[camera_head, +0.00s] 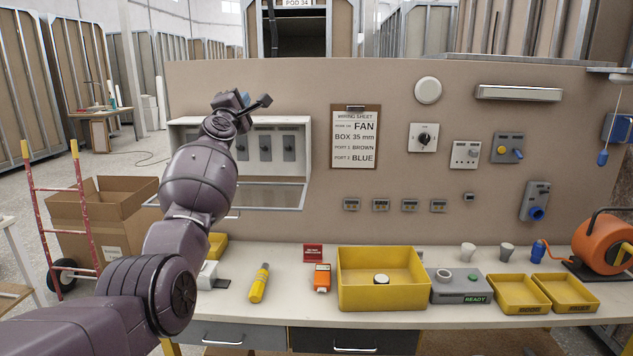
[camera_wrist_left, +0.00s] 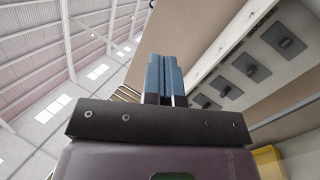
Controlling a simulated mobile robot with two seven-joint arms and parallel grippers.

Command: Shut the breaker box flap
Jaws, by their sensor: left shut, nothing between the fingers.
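The breaker box (camera_head: 303,130) is a white box on the beige wall panel, with a row of grey switches inside. It also shows in the left wrist view (camera_wrist_left: 222,62). Its flap (camera_head: 270,209) looks like a thin pale frame sticking out from the box's lower edge, standing open. My arm hides the left part of box and flap. My left gripper (camera_head: 246,100) is in front of the box's top edge, above the flap. Its blue fingers are together and empty in the left wrist view (camera_wrist_left: 164,80). I cannot tell whether it touches the box. My right gripper is not in view.
The workbench below holds a large yellow bin (camera_head: 350,300), a yellow-handled tool (camera_head: 259,283), an orange device (camera_head: 321,278) and a grey READY box (camera_head: 462,288). A clipboard (camera_head: 355,138) hangs right of the box.

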